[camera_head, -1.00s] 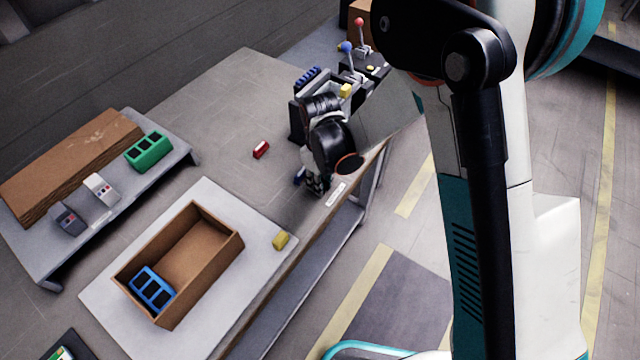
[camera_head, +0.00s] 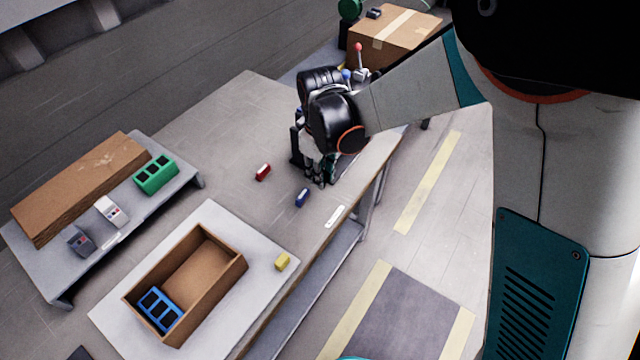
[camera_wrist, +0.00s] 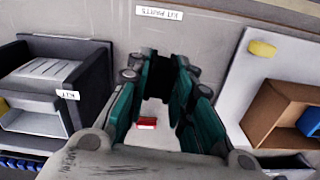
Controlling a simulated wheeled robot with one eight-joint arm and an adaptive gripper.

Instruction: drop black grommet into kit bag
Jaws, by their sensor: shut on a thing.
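My gripper (camera_head: 319,182) hangs low over the far right part of the workbench, pointing down. In the wrist view its teal fingers (camera_wrist: 160,66) are closed around a small dark thing at their tips, which looks like the black grommet (camera_wrist: 160,68); its shape is mostly hidden. A dark open holder with a KIT label (camera_wrist: 68,95), likely the kit bag, stands at the left in the wrist view, to the side of the fingers. In the head view this holder (camera_head: 296,147) is mostly hidden behind my gripper.
A red block (camera_head: 263,172), a blue block (camera_head: 303,197) and a yellow block (camera_head: 282,262) lie apart on the bench. A brown tray (camera_head: 232,275) holding a blue piece (camera_head: 160,310) sits on a pale board. A raised shelf (camera_head: 190,172) stands left.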

